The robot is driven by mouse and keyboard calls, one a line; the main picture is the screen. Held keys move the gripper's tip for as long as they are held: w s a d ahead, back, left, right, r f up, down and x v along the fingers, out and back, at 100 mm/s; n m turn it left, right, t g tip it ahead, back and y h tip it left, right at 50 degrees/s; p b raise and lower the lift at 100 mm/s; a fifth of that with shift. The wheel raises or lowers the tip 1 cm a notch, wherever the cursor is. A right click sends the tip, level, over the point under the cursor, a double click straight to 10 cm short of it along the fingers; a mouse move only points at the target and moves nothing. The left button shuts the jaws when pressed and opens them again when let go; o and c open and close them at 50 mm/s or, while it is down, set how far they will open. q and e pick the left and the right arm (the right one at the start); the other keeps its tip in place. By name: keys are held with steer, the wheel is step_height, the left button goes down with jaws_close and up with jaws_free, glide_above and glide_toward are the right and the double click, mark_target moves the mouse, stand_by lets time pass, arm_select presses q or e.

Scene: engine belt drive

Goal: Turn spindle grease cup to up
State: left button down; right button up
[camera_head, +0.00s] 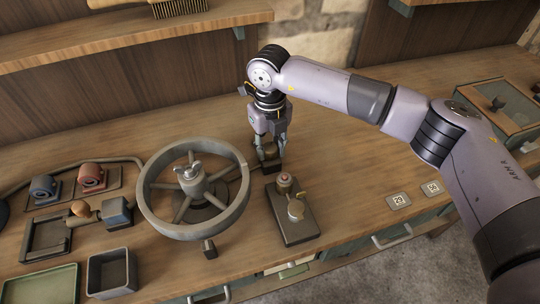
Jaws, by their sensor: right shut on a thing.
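My right gripper (270,138) reaches down from above, just right of the large grey flywheel (150,212). It is shut on a small brass-coloured cup, which I take to be the spindle grease cup (270,153). The cup sits low between the fingers, over a dark block close to the wheel's right rim. The fingers partly hide it, and I cannot tell which way it is turned. The wheel lies flat on its spindle, with a wing nut (190,171) at the hub. My left gripper is not in view.
A dark plate with a red-capped post and brass disc (295,210) stands right of the wheel, near the front edge. Coloured rollers (91,176), trays and an open square bin (111,272) are at left. Two marked tiles (399,200) lie right. The bench between is clear.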

mark_target(270, 147)
steer(key=n+b, duration=0.4)
steer(key=shift+f, duration=0.2)
steer(key=shift+r+n+b, duration=0.15)
steer(key=shift+n+b, duration=1.05)
steer(key=shift+n, duration=0.3)
steer(key=o, duration=1.1)
steer(key=shift+o, duration=0.2)
steer(key=shift+r, duration=0.15)
step_height(270, 147, up, 12)
